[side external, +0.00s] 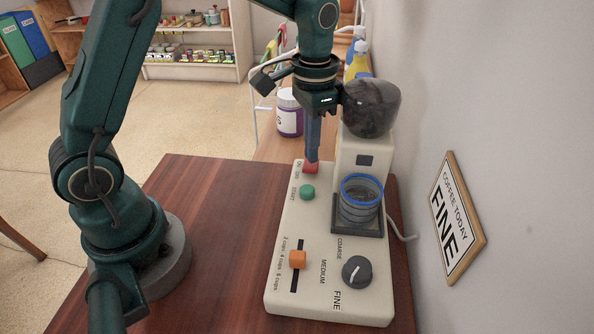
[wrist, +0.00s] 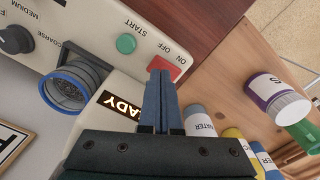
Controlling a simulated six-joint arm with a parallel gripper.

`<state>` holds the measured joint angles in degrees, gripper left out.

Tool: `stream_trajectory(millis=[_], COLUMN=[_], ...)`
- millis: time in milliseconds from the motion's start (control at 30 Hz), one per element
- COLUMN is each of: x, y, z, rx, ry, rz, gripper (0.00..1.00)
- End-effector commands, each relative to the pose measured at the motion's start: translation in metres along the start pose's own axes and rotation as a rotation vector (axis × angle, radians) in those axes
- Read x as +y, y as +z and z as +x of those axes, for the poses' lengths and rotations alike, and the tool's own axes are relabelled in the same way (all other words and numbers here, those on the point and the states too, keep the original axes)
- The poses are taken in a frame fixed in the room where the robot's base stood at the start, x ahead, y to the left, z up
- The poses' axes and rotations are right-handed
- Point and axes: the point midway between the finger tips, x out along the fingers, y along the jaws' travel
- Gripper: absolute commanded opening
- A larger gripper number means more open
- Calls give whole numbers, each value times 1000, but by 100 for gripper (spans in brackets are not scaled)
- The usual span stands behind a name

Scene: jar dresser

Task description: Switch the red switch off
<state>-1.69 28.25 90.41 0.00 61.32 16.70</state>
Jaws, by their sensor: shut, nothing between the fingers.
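The red switch (side external: 311,168) is at the far end of the cream coffee grinder's panel, by the ON and OFF labels. It also shows in the wrist view (wrist: 166,66), partly covered by my fingertips. My gripper (side external: 312,158) points down with its fingers shut and empty. In the wrist view my fingertips (wrist: 160,74) overlap the red switch's near edge. They look at or just above it; I cannot tell whether they touch. Which way the switch is tilted is not clear.
The green START button (side external: 307,192) sits close to the switch. An orange slider (side external: 298,260), a dark dial (side external: 357,271) and a blue-rimmed cup (side external: 361,198) are on the grinder. The bean hopper (side external: 371,107) stands right beside my gripper.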

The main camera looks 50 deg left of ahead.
Motion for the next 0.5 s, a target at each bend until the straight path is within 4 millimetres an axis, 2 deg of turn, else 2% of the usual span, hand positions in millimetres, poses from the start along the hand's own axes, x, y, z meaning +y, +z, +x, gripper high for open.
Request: stream_trajectory(millis=[500], x=[0], y=[0], z=[8], rx=[-1], ry=[0], rz=[0], gripper=[0])
